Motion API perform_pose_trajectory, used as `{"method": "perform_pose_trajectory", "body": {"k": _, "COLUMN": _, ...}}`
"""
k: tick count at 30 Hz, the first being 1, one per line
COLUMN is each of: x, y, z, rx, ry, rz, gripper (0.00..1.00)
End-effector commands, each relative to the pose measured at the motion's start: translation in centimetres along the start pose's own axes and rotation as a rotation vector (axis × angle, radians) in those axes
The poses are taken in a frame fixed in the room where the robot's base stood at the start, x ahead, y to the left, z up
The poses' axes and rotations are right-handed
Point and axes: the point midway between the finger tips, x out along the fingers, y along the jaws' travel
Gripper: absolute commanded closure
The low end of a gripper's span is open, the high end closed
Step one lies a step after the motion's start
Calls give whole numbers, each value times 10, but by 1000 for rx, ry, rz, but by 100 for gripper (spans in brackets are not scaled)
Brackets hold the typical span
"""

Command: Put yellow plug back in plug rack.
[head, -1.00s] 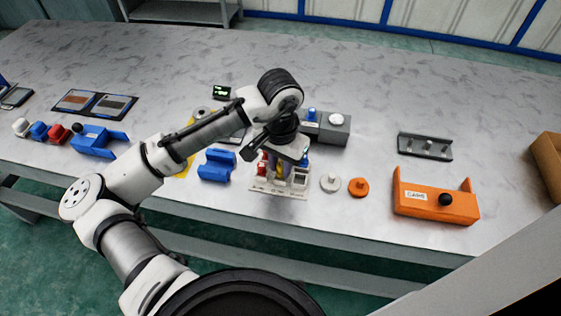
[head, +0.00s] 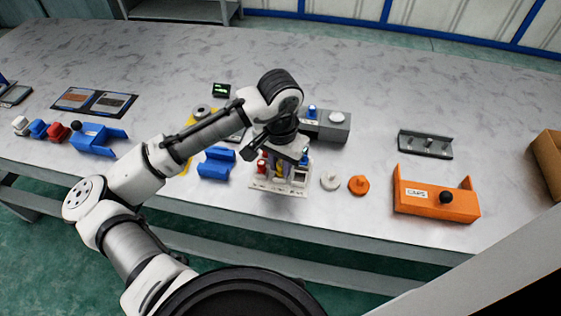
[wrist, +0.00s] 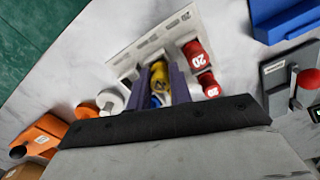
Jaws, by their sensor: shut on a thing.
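The plug rack (head: 262,187) is a white block near the front edge of the table. In the wrist view the rack (wrist: 124,63) has a row of slots and labels along one side. My gripper (wrist: 160,88) points down over the rack and is shut on the yellow plug (wrist: 158,70), which sits between its purple fingers. The plug is mostly hidden in the head view. I cannot tell whether its lower end is seated in the rack. Two red plugs (wrist: 193,52) marked 20 stand beside the fingers, and something blue (wrist: 156,101) shows between them.
A blue holder (head: 216,165) lies left of the rack. A white disc (head: 330,181) and an orange knob (head: 358,185) lie to its right, then an orange caps bin (head: 425,203). A grey box (head: 326,126) with a blue knob stands behind.

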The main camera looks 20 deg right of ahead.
Motion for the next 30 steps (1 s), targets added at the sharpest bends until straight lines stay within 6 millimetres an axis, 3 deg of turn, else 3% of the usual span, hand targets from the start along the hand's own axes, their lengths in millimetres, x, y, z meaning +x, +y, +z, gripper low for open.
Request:
{"method": "perform_pose_trajectory", "body": {"k": 21, "x": 7, "y": 0, "z": 0, "rx": 0, "ry": 0, "rz": 0, "gripper": 99}}
{"method": "perform_pose_trajectory", "body": {"k": 22, "x": 7, "y": 0, "z": 0, "rx": 0, "ry": 0, "rz": 0, "gripper": 77}}
{"method": "perform_pose_trajectory", "body": {"k": 27, "x": 7, "y": 0, "z": 0, "rx": 0, "ry": 0, "rz": 0, "gripper": 55}}
{"method": "perform_pose_trajectory", "body": {"k": 30, "x": 7, "y": 0, "z": 0, "rx": 0, "ry": 0, "rz": 0, "gripper": 54}}
